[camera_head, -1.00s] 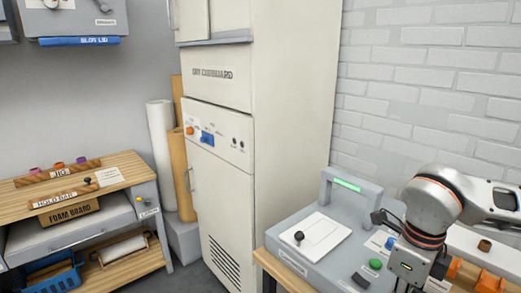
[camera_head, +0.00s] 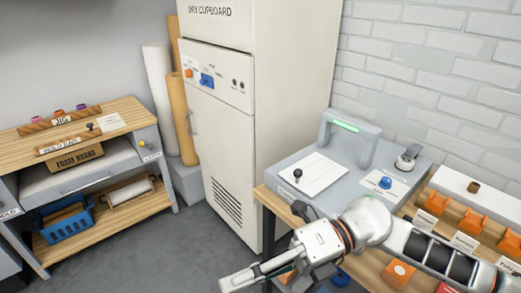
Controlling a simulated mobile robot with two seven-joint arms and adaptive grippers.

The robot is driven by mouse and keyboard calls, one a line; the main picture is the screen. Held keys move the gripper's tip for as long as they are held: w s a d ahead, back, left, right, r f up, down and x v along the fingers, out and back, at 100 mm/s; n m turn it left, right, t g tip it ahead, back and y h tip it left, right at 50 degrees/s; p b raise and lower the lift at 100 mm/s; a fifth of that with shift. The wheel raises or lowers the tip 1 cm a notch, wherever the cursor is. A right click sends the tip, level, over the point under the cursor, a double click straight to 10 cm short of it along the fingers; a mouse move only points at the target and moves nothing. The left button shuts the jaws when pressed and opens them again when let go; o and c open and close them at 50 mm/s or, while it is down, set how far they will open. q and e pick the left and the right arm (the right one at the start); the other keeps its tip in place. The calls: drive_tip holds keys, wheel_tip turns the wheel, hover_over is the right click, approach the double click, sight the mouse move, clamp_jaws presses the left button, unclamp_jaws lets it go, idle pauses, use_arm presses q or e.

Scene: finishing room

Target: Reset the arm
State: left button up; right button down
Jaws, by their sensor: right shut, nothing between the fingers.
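My right arm (camera_head: 370,222) is white and grey with dark bands and comes in from the lower right. Its right gripper (camera_head: 228,285) is at the bottom centre, pointing left and down. Its fingers are together with nothing between them. It hangs over the grey floor, in front of the bench's left end and apart from the cupboard. My left arm and gripper are not in view.
A grey machine (camera_head: 278,177) with a raised handle stands on a wooden bench (camera_head: 264,196). Orange holders (camera_head: 473,221) are at the right. A tall cream cupboard (camera_head: 285,100) stands behind. A wooden shelf unit (camera_head: 95,237) is at the left; floor (camera_head: 160,255) between is clear.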

drive_tip(key=w+r+m+t+y, duration=0.3)
drive_tip(key=w+m+t+y, duration=0.4)
drive_tip(key=w+m+t, duration=0.4)
drive_tip(key=w+d+f+m+t+h, duration=0.3)
drive_tip(key=d+f+m+t+h, duration=0.3)
drive_tip(key=m, duration=0.3)
drive_tip(key=w+d+f+m+t+h, duration=0.35)
drive_tip(key=f+m+t, duration=0.3)
drive_tip(key=m, duration=0.25)
drive_tip(key=s+d+f+m+g+h, duration=0.2)
drive_tip(key=s+d+f+m+h, duration=0.1)
drive_tip(key=f, duration=0.6)
drive_tip(key=s+d+f+m+g+h, duration=0.2)
drive_tip(key=s+d+f, duration=0.4)
drive_tip(key=f, duration=0.3)
drive_tip(key=s+d+f+m+g+h, duration=0.2)
drive_tip(key=s+d+f+m+h, duration=0.2)
drive_tip(key=f, duration=0.6)
drive_tip(key=shift+s+d+m+g+h, duration=0.4)
drive_tip(key=shift+d+m+h, duration=0.15)
drive_tip(key=shift+d, duration=0.15)
